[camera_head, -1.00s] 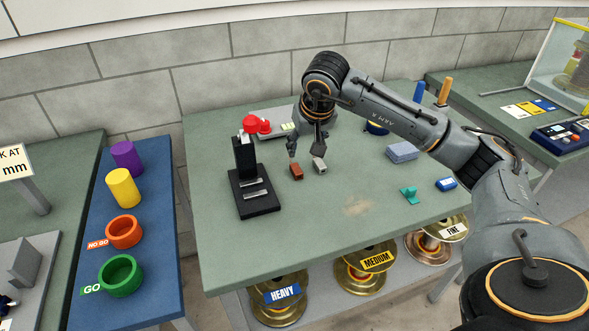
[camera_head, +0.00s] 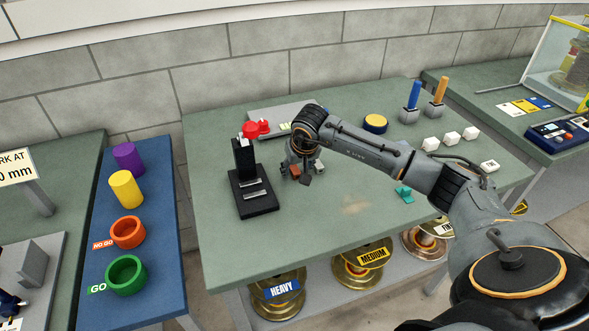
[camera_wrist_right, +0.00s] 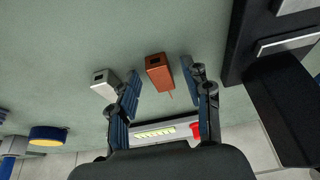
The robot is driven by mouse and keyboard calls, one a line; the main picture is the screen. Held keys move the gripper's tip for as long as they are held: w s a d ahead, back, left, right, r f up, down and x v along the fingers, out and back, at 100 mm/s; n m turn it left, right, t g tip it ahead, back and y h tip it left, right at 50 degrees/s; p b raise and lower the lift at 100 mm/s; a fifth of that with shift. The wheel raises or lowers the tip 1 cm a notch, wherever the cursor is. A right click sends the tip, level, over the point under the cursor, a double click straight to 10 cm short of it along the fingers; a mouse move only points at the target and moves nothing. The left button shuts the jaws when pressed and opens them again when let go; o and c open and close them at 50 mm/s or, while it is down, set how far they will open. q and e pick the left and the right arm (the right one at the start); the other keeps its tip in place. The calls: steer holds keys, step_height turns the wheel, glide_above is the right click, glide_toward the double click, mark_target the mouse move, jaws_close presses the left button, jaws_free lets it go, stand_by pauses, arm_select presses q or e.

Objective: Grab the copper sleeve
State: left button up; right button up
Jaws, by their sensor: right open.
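The copper sleeve (camera_head: 295,172) is a small reddish-brown block on the green table. It also shows in the right wrist view (camera_wrist_right: 159,71), with a dark hole in its end and a thin pin or wire at the other end. My right gripper (camera_head: 295,176) is open over it. In the right wrist view, the sleeve is between the two fingertips (camera_wrist_right: 161,74), with a gap on each side. A grey sleeve (camera_wrist_right: 105,84) lies just outside the left finger; in the head view it is partly hidden (camera_head: 319,167). My left gripper is not in view.
A black stand (camera_head: 256,195) is close on the left of the gripper. A yellow-topped round pot (camera_head: 375,123) and a teal piece (camera_head: 404,193) are to the right. The front middle of the table is clear.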

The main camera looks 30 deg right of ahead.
steer(key=shift+c, duration=0.4)
jaws_close()
